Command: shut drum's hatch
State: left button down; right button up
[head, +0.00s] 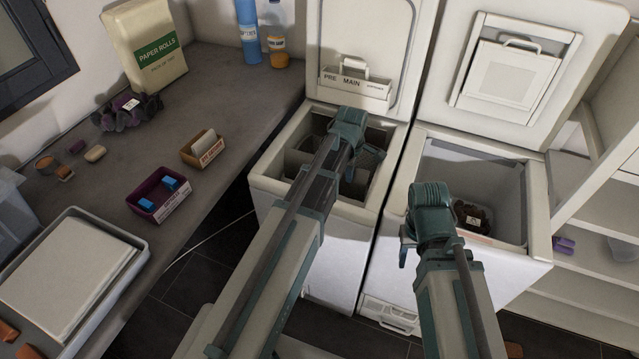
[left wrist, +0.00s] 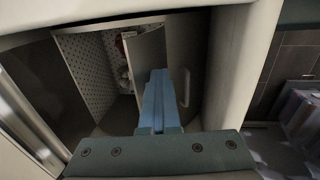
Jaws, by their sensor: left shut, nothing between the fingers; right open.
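The left toploader (head: 330,255) stands with its lid (head: 365,40) up. Its drum (left wrist: 92,65) shows in the left wrist view, its hatch open on a perforated inside with something red and white in it. One hatch flap (left wrist: 147,55) stands tilted beside the opening. My left gripper (head: 368,165) reaches down into the toploader's mouth. Its shut, empty blue fingers (left wrist: 158,78) are close to the flap; I cannot tell whether they touch it. In the head view my arm hides part of the drum. My right gripper (head: 408,250) is open over the right machine's front edge.
The right machine (head: 535,255) has its lid (head: 535,60) up and a dark bundle (head: 472,216) inside. Shelves (head: 610,220) stand at right.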

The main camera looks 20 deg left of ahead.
pick_arm(q)
jog(key=shift+w, duration=0.15)
jog(key=shift+w+d+f+b, duration=0.1)
jog(key=shift+w+f+b, duration=0.05)
jog(key=shift+w, duration=0.75)
jog(key=shift+w+f+b, duration=0.15)
jog(key=shift+w, duration=0.7)
jog(key=shift+w+f+b, duration=0.45)
jog(key=shift+w+b, duration=0.05)
jog(key=shift+w, duration=0.3)
jog(key=shift+w+f+b, duration=0.45)
jog(key=shift+w, duration=0.35)
